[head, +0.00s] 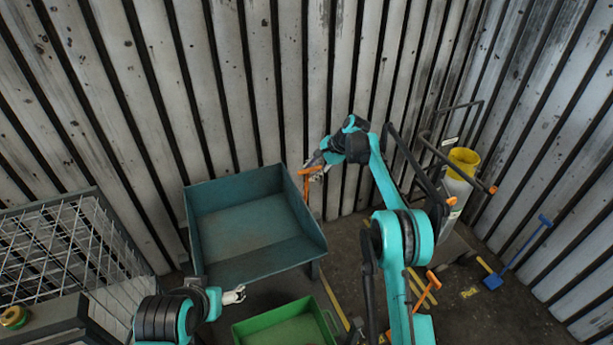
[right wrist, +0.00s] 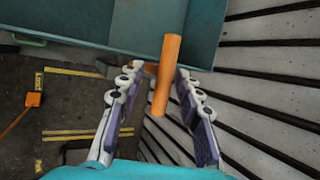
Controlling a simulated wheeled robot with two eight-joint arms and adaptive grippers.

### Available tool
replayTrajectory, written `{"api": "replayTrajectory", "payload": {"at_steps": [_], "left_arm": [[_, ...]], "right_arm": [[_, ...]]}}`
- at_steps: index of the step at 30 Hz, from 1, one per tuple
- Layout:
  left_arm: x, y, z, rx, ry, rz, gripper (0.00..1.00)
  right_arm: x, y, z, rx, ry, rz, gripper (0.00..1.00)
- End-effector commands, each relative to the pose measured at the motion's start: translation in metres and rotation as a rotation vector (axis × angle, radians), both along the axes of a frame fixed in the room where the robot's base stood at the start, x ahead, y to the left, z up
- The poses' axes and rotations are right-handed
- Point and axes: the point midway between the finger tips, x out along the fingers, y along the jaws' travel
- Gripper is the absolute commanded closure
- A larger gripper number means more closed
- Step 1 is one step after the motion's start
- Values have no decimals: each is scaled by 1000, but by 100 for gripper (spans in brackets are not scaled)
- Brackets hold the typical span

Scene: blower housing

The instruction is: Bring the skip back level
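The teal skip (head: 250,262) is an open bin against the corrugated wall in the head view. Its inside and floor show; I cannot tell its exact tilt. An orange handle (head: 307,183) stands at its right side; it also shows as an orange bar (right wrist: 168,70) in the right wrist view. My right gripper (head: 316,171) is at this handle. In the right wrist view its fingers are apart, one on each side of the bar, with a gap on the left. My left gripper (head: 238,295) is in front of the skip, away from the handle; its finger gap is too small to judge.
A green tray (head: 265,325) lies before the skip. A wire mesh cage (head: 70,245) stands at the left. At the right are a yellow-topped cylinder (head: 463,162), dark metal bars and a blue shovel (head: 520,258). Yellow lines mark the dark floor.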

Motion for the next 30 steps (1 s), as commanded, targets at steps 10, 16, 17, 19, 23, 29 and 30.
{"api": "replayTrajectory", "payload": {"at_steps": [10,16,17,19,23,29,30], "left_arm": [[0,0,0,0,0,0,19],[0,0,0,0,0,0,19],[0,0,0,0,0,0,19],[0,0,0,0,0,0,19],[0,0,0,0,0,0,19],[0,0,-1,0,0,0,19],[0,0,-3,0,0,0,19]], "right_arm": [[-13,-30,51,0,-1,0,65],[-15,-34,57,0,-1,0,65],[-15,-34,57,0,-1,0,65],[-15,-34,57,0,-1,0,65],[-15,-34,57,0,-1,0,65],[-18,-35,60,-7,-8,5,65],[-20,-35,63,-14,-15,11,65]]}}
